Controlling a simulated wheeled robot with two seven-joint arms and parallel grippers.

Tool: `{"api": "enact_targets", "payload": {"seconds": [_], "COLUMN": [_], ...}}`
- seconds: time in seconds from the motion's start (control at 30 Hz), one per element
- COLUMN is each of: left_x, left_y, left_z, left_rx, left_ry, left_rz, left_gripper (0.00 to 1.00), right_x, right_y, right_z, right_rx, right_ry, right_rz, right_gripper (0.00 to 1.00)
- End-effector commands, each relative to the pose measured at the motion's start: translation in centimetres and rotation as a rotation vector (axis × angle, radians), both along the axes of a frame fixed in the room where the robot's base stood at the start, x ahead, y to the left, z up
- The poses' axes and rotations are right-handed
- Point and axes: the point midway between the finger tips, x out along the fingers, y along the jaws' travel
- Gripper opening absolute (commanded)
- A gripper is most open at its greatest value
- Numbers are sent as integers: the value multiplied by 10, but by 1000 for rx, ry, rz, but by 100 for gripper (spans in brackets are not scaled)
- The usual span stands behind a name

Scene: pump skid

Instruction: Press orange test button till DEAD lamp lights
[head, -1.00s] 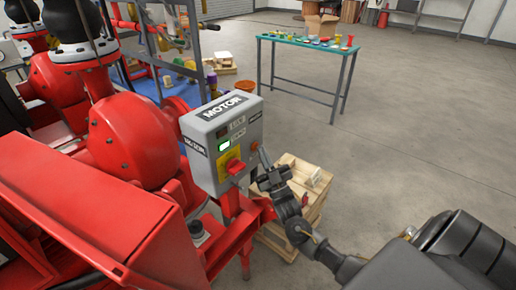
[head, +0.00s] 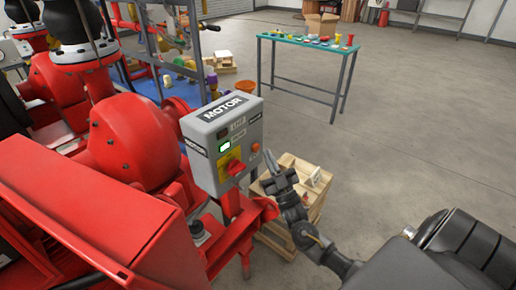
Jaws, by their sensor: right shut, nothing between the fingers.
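The grey motor control box (head: 222,143) stands on the red skid, left of centre. The orange test button (head: 255,147) is on the right part of its front and shows uncovered. A green lamp (head: 224,147) on the front is lit; the lamp above it (head: 222,134) is dark. The small lamp labels are too small to read surely. A red rotary switch (head: 235,168) sits on a yellow plate below. My right gripper (head: 270,156) is shut and empty, its tip just right of the button, with a small gap between them. My left gripper is not in view.
A wooden pallet stack (head: 290,195) stands below and behind my right gripper. Red pump parts (head: 130,140) fill the left side. A teal-topped table (head: 300,40) with small items stands at the back. The floor on the right is clear.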

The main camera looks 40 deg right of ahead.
Motion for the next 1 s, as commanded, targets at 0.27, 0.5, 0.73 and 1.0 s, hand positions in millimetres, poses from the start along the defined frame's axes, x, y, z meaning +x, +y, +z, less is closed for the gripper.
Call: {"api": "enact_targets", "payload": {"seconds": [0.27, 0.5, 0.73, 1.0], "left_x": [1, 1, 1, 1], "left_y": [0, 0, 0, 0], "left_z": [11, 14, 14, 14], "left_rx": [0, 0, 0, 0], "left_ry": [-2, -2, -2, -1], "left_rz": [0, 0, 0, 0], "left_gripper": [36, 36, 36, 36], "right_x": [-27, -41, -42, -42], "right_y": [-8, -13, -13, -13], "right_z": [1, 0, 0, 0], "right_rx": [0, 0, 0, 0], "right_ry": [2, 2, 1, 1], "right_rz": [0, 0, 0, 0], "right_gripper": [0, 0, 0, 0]}}
